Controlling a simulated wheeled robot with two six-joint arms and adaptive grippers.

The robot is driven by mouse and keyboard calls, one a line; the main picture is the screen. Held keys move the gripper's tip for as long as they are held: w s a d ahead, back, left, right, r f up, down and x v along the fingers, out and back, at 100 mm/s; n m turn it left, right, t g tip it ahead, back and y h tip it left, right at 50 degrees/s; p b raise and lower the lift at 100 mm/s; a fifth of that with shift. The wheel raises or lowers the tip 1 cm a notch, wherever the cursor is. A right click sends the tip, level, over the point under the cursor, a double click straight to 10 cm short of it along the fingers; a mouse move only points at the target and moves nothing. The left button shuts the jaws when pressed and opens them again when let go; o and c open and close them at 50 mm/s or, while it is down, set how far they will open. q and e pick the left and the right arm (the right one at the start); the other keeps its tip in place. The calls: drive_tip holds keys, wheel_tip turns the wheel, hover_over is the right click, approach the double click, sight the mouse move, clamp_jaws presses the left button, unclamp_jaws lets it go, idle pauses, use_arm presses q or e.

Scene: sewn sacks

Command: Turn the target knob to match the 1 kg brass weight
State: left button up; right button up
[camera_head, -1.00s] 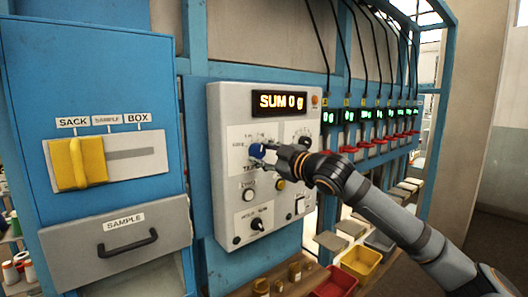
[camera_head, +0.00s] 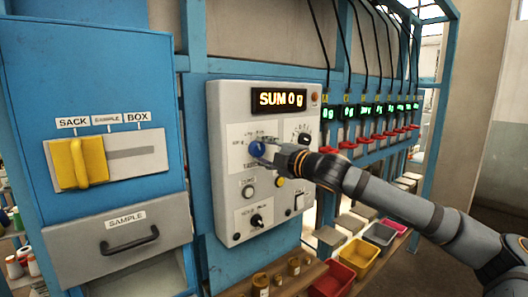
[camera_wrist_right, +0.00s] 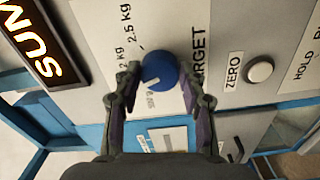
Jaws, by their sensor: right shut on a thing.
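The blue target knob (camera_head: 257,148) is on the grey control panel (camera_head: 226,215), beside the word TARGET. In the right wrist view, the knob (camera_wrist_right: 160,70) has a white pointer mark at its lower left, with 2 kg and 2.5 kg printed to its upper left. My right gripper (camera_head: 264,150) is shut on the knob, one finger on each side of it. Small brass weights (camera_head: 293,267) stand on the ledge below the panel; their markings are too small to read. The panel's display (camera_head: 279,100) reads SUM 0 g. My left gripper is out of view.
A ZERO button (camera_wrist_right: 260,70) and other knobs surround the target knob. A blue cabinet with a yellow handle (camera_head: 80,163) and a SAMPLE drawer (camera_head: 118,242) stands at left. Red and yellow bins (camera_head: 357,256) and a row of hanging green displays are at right.

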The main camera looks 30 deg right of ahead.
idle(0.5)
drive_tip(key=o, duration=1.1)
drive_tip(key=shift+o, duration=0.2)
